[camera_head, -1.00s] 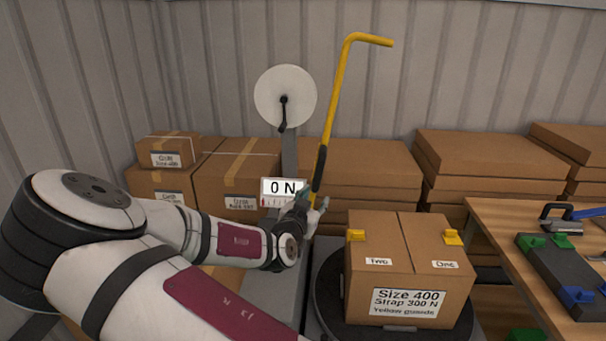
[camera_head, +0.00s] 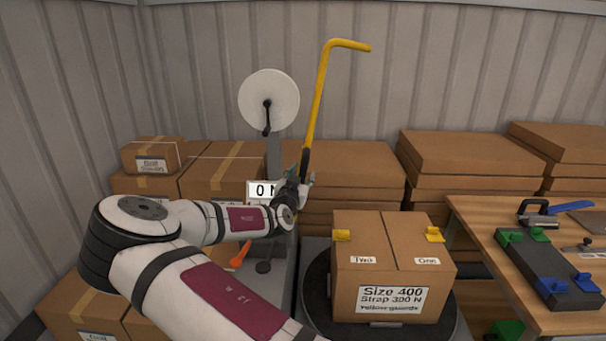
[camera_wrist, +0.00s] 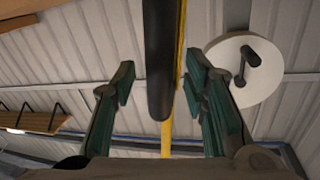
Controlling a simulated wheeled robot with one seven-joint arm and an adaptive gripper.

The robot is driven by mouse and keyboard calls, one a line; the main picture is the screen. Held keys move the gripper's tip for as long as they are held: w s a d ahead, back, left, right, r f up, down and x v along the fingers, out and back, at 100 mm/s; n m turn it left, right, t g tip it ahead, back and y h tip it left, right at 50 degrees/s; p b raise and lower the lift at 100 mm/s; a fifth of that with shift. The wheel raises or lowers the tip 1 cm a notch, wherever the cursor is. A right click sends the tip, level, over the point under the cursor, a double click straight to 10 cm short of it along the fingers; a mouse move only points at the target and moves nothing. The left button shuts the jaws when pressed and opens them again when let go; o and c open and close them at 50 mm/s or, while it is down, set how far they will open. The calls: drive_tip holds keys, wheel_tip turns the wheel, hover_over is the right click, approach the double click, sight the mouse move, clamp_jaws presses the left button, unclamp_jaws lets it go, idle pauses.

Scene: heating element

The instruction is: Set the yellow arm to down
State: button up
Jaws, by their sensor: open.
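The yellow arm (camera_head: 318,95) stands up, leaning slightly right, with a hooked top bent to the right. Its lower part is a black grip (camera_head: 304,165). My gripper (camera_head: 300,182) is at the black grip's lower end in the head view. In the wrist view my open gripper (camera_wrist: 160,88) has one finger on each side of the black grip (camera_wrist: 159,60), with visible gaps. The yellow rod (camera_wrist: 167,135) shows behind it. The foot of the yellow arm is hidden by my gripper.
A carton (camera_head: 392,265) with two yellow guards sits on a dark round turntable (camera_head: 315,290). A white disc with a crank (camera_head: 268,100) stands behind left; a "0 N" display (camera_head: 262,190) is partly hidden. A wooden bench with tools (camera_head: 480,240) is at right. Stacked cartons (camera_head: 350,165) line the back.

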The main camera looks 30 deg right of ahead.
drive_tip(key=shift+w+d, duration=0.5)
drive_tip(key=shift+d, duration=0.05)
clamp_jaws()
